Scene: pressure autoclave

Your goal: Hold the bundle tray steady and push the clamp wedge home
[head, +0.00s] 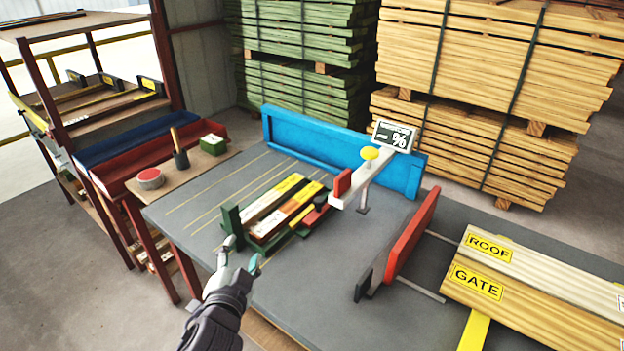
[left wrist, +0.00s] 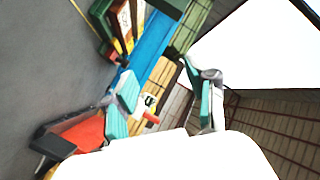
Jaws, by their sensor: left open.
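The bundle tray (head: 231,219) is a dark green holder on the grey table, with several labelled wood strips lying in it. It also shows at the top left of the left wrist view (left wrist: 101,12). A red block (head: 316,216) sits at the tray's right end and looks like the clamp wedge; how deep it sits I cannot tell. My left gripper (head: 241,256) is open and empty, just in front of the tray's near left corner, apparently apart from it. Its open fingers also show in the left wrist view (left wrist: 162,84). My right gripper is not in view.
A meter with a percent display (head: 394,135) and yellow button (head: 369,153) stands behind the tray. A blue rail (head: 330,146) lines the table's back. A red plate (head: 411,238) and labelled boards (head: 540,290) are at right. A side shelf (head: 150,180) stands left.

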